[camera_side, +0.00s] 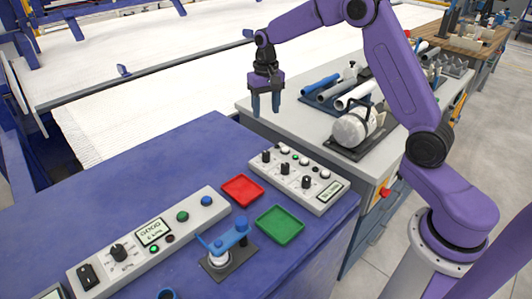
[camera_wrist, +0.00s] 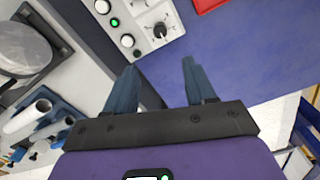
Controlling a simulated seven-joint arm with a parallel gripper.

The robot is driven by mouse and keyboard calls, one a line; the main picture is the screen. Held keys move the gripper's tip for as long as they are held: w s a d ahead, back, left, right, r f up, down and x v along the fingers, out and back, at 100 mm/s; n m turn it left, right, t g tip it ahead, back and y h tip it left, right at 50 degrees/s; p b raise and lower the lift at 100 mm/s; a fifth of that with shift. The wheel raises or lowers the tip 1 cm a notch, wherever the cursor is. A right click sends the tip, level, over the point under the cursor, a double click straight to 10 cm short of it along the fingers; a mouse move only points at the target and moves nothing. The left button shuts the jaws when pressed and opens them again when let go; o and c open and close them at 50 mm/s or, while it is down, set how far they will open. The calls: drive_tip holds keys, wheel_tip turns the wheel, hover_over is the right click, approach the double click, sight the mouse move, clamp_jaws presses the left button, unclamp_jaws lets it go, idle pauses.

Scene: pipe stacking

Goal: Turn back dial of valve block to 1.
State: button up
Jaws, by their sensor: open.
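A grey-white control box (camera_side: 298,178) with several black dials stands at the back right of the blue bench; I cannot tell if it is the valve block. A dial (camera_side: 306,182) sits near its display; numbers are too small to read. Part of the box, with a black dial (camera_wrist: 160,30) and a green light, shows in the wrist view. Another device, a blue lever fitting (camera_side: 230,236) on a dark plate, stands nearer the front. My gripper (camera_side: 265,104) hangs above and behind the box, open and empty, fingers down. Its two fingers (camera_wrist: 158,68) show apart in the wrist view.
A red tray (camera_side: 242,189) and a green tray (camera_side: 280,225) lie between the box and the lever fitting. A long control panel (camera_side: 150,243) with a display stands at left. A white round vessel (camera_side: 351,129) and pipes (camera_side: 354,94) occupy the grey bench behind.

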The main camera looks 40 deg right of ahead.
sight(266, 152)
wheel_tip(266, 152, down, 17)
drive_tip(key=shift+f, duration=0.1)
idle(0.5)
clamp_jaws()
